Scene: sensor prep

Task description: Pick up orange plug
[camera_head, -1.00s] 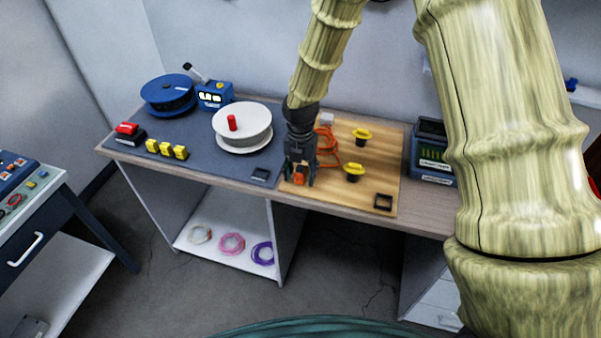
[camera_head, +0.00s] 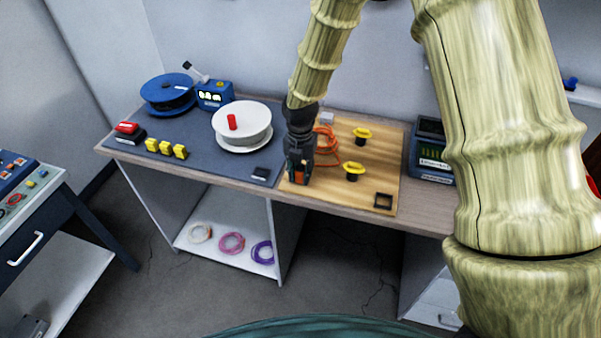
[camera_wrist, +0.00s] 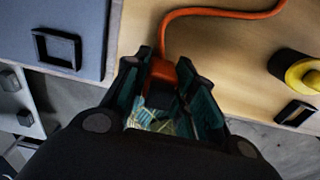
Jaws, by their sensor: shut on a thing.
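The orange plug (camera_wrist: 162,72) sits between the two fingers of my gripper (camera_wrist: 163,85) in the wrist view, with its orange cable (camera_wrist: 205,13) running away from it. In the head view my gripper (camera_head: 299,178) is low over the front edge of the wooden board (camera_head: 340,195), and a bit of the orange plug (camera_head: 300,176) shows between the fingers. The gripper is shut on the plug. Whether the plug touches the board is hidden. The rest of the orange cable (camera_head: 327,140) lies coiled on the board behind the gripper.
Two yellow-topped black parts (camera_head: 353,169) and (camera_head: 361,135) and a black square frame (camera_head: 383,201) stand on the board to the right. Left are a grey mat (camera_head: 215,165), a black frame (camera_head: 261,173), a white spool (camera_head: 241,137) and yellow blocks (camera_head: 166,148).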

